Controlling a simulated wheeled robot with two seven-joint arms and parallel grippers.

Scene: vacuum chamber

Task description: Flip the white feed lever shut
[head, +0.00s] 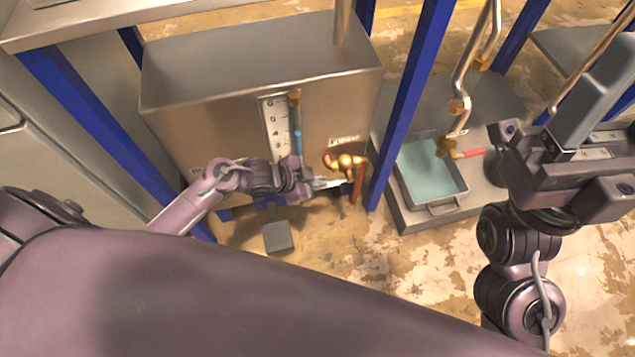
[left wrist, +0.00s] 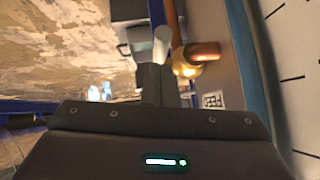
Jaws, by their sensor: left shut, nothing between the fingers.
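The white feed lever (head: 328,183) shows as a short pale bar beside a brass valve (head: 345,161) at the lower right of the steel tank's front. In the left wrist view the white lever (left wrist: 162,42) points toward the camera, with the brass valve (left wrist: 186,68) just right of it. My left gripper (head: 308,184) is shut and empty, with its tips at or very near the lever. In the left wrist view its dark fingers (left wrist: 151,84) overlap the lever's lower end; I cannot tell whether they touch. My right gripper (head: 598,110) is at the right, its finger gap unclear.
The steel tank (head: 215,130) carries a white gauge strip (head: 270,130) with a blue bar (head: 297,125). Blue posts (head: 412,90) flank the tank. A grey block (head: 278,237) is below the tank.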

